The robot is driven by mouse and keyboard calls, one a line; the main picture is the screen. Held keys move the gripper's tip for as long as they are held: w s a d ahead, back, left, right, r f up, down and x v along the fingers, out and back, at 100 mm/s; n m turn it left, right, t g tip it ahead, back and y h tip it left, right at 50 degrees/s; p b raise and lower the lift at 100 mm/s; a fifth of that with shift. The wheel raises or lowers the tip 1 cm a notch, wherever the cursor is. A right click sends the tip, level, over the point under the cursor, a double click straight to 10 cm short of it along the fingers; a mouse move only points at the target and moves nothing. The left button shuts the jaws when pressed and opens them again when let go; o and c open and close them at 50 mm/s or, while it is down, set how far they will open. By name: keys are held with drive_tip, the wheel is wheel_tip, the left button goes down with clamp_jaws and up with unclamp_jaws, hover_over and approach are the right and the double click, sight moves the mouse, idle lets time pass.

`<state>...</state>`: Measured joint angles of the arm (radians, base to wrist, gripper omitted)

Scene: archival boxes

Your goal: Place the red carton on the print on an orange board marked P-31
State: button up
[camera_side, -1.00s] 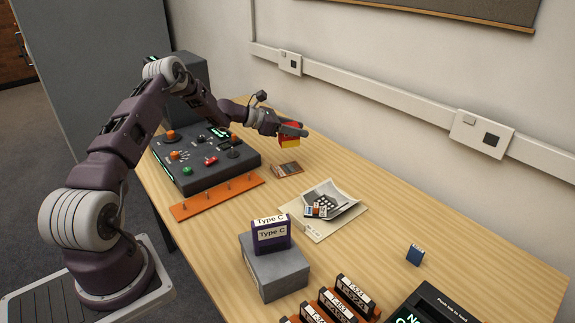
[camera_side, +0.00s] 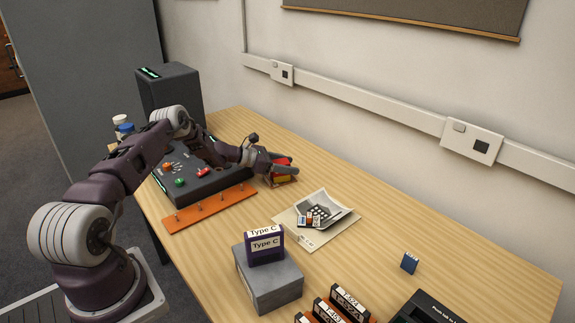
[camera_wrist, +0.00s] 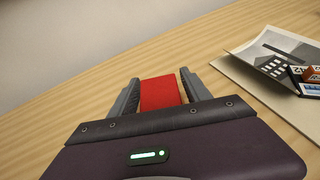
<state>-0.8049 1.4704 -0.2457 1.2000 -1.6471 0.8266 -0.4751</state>
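The dark control panel (camera_side: 190,184) and an orange strip with pegs (camera_side: 209,209) lie beside my arm. A larger sheet with a grey picture (camera_side: 305,240) and small blocks lies nearer. A grey box (camera_side: 268,281) bears a purple Type C carton (camera_side: 265,247). A blue block (camera_side: 409,263) stands right.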

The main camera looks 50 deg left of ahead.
drive_tip(key=shift+r, duration=0.15)
drive_tip(key=shift+s+a+r, duration=0.15)
drive_tip(key=shift+s, duration=0.15)
drive_tip(key=v, duration=1)
drive_tip(key=d+r+m+g+h, duration=0.35)
drive_tip(key=d+r+m, duration=0.55)
drive_tip(key=d+r, duration=0.4)
drive_tip(key=s+d+r+m+g+y, duration=0.1)
drive_tip(key=s+d+r+m+g, duration=0.1)
drive_tip(key=s+d+r+m, duration=0.35)
drive_tip(key=s+d+r+m+g+y, duration=0.1)
drive_tip(key=s+d+r+m+g, duration=0.15)
drive_tip(key=d, duration=0.65)
drive_tip(key=s+d+r+m+g+y, duration=0.1)
drive_tip(key=s+d+r+m+y, duration=0.35)
drive_tip(key=s, duration=0.85)
drive_tip(key=s+d+m+t+y, duration=0.1)
drive_tip(key=s+m+t+y, duration=0.1)
drive_tip(key=s+m, duration=0.8)
drive_tip(key=s, duration=0.4)
drive_tip(key=shift+s+d, duration=0.15)
drive_tip(key=shift+s, duration=0.2)
